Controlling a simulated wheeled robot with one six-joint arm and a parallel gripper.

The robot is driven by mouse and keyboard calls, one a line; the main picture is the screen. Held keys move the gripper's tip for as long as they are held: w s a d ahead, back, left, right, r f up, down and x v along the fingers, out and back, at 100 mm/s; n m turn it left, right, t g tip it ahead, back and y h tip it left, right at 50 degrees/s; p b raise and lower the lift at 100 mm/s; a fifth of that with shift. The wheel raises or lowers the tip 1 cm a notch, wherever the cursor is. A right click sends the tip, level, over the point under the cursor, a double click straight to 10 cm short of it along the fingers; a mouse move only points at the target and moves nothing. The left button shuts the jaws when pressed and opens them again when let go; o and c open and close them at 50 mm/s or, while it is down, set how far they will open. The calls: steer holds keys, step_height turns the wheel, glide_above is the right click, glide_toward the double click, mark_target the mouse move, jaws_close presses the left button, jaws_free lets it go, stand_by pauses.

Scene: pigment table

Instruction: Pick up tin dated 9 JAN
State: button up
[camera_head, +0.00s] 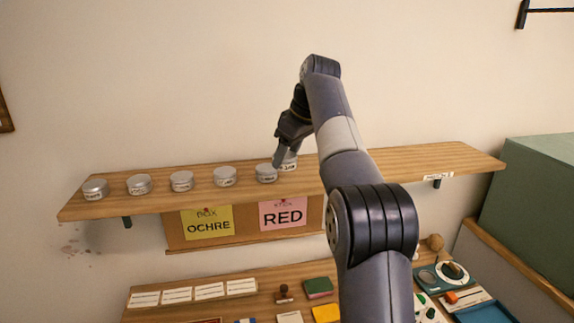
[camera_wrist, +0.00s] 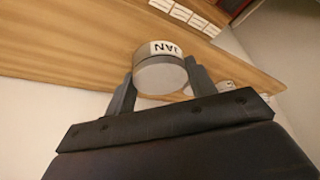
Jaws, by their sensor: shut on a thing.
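My gripper (camera_wrist: 162,82) is shut on a round grey tin (camera_wrist: 160,76), with one finger on each side of it. The white label on the tin shows JAN upside down; I cannot make out a day number. In the head view, my gripper (camera_head: 283,152) is over the right end of a row of tins on the wooden shelf (camera_head: 400,168). The held tin (camera_head: 289,162) shows there partly behind the gripper. I cannot tell whether it touches the shelf.
Several other silver tins, including the nearest one (camera_head: 266,173), stand in a row to the left. Their labels are too small to read. OCHRE (camera_head: 207,222) and RED (camera_head: 283,214) cards hang below the shelf. The shelf is clear to the right.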

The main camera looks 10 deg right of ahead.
mark_target(287, 155)
steer(key=shift+r, duration=1.7)
